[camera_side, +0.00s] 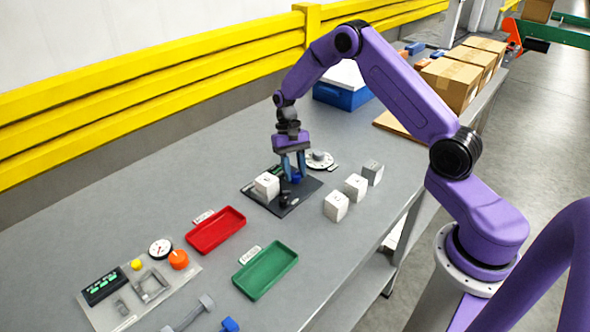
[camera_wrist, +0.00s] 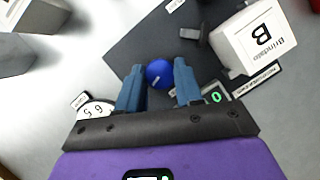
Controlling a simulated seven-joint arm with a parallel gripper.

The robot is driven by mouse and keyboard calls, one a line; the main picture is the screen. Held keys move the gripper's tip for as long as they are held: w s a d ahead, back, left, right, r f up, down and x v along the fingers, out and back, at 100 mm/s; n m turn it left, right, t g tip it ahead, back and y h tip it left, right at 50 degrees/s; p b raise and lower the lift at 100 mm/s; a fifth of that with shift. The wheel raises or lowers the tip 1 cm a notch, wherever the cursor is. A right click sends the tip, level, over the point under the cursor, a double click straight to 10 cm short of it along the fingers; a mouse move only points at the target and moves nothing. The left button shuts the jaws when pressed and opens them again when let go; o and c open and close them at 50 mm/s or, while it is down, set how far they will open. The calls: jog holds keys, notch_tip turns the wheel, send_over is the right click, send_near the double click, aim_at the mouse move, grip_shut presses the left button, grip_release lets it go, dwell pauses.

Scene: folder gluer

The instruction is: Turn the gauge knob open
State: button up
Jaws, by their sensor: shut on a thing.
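The round blue gauge knob (camera_wrist: 158,73) sits on a dark plate (camera_wrist: 125,45) and bears a pale pointer mark. It also shows in the side view (camera_side: 297,178), partly covered by a finger. My gripper (camera_wrist: 160,68) points down over the plate, with its blue-grey fingers on either side of the knob, shut on it. In the side view my gripper (camera_side: 294,177) is low over the plate. A small display with a green digit (camera_wrist: 216,96) lies just right of the fingers in the wrist view.
A white numbered dial (camera_side: 319,159) is just behind. Several white blocks (camera_side: 355,187) stand to the right. A red tray (camera_side: 217,231) and green tray (camera_side: 266,270) lie nearer the front.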

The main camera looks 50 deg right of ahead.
jog(key=n+h, duration=0.1)
jog(key=n, duration=0.1)
jog(key=n+h, duration=0.1)
jog(key=n, duration=0.2)
jog(key=n+h, duration=0.1)
jog(key=n, duration=0.1)
jog(key=shift+a+g, duration=0.25)
jog(key=shift+g, duration=0.05)
jog(key=n+h, duration=0.1)
jog(key=n, duration=0.3)
jog(key=shift+a+n+t+h, duration=0.15)
jog(key=shift+n+t+h, duration=0.55)
jog(key=shift+n, duration=1.1)
jog(key=o, duration=1)
jog(key=v, duration=1.7)
jog(key=shift+r, duration=0.2)
jog(key=shift+a, duration=0.1)
